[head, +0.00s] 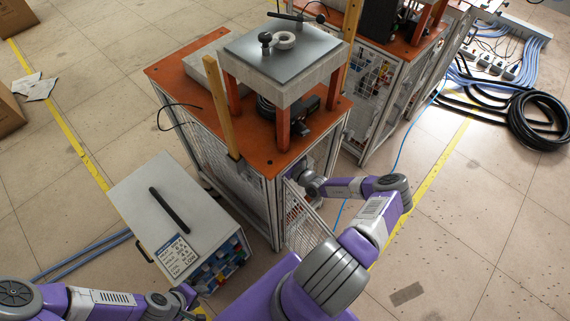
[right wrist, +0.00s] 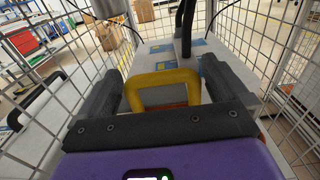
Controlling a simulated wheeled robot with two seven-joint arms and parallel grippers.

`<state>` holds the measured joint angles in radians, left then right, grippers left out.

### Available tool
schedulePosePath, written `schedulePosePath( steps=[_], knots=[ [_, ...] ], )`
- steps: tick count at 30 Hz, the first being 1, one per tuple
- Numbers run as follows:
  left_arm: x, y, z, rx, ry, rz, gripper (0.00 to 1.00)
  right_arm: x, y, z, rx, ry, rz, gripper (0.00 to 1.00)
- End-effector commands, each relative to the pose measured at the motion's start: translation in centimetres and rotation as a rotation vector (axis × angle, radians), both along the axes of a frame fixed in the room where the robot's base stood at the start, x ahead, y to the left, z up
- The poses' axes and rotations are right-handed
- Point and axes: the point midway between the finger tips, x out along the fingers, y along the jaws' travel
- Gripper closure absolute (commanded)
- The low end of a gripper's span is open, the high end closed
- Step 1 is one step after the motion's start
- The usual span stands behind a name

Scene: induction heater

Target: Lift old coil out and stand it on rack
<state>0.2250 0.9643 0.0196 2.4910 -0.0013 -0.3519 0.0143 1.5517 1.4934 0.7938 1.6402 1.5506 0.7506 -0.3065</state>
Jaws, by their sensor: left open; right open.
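In the right wrist view a yellow handle (right wrist: 165,88) stands on a pale grey block with blue patches (right wrist: 160,52) inside a wire-mesh enclosure; I take this to be the old coil, though its lower part is hidden. My right gripper (right wrist: 162,78) is open, with one dark finger on each side of the handle. In the head view my right arm reaches into the lower part of the orange-topped heater frame (head: 180,72), and its gripper is hidden there. My left gripper (head: 187,293) is open and empty at the bottom left, beside the grey cabinet. I cannot tell which thing is the rack.
An open mesh door (head: 305,222) hangs beside my right arm. The grey cabinet (head: 135,195) carries a black bar and a label, with coloured bins in its side. A dark cable (right wrist: 187,28) rises behind the handle. Black hoses (head: 540,120) lie on the right floor.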

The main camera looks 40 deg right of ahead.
Motion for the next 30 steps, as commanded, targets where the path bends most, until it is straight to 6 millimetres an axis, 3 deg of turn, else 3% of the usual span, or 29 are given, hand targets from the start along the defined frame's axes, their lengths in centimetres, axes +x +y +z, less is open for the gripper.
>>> schedulePosePath(
  steps=[8,21,30],
  knots=[
    [0.02,-0.01,-0.05,0.0,0.0,0.0,0.57,0.31,0.0,0.05,0.0,0.0,-0.001,0.02],
    [0.02,0.0,-0.05,0.0,0.0,0.0,0.57,0.31,0.01,0.12,-0.001,-0.002,0.0,0.67],
    [0.02,-0.01,0.13,0.0,0.0,0.0,0.57,0.31,0.0,0.39,-0.002,-0.002,0.0,0.67]
  ],
)
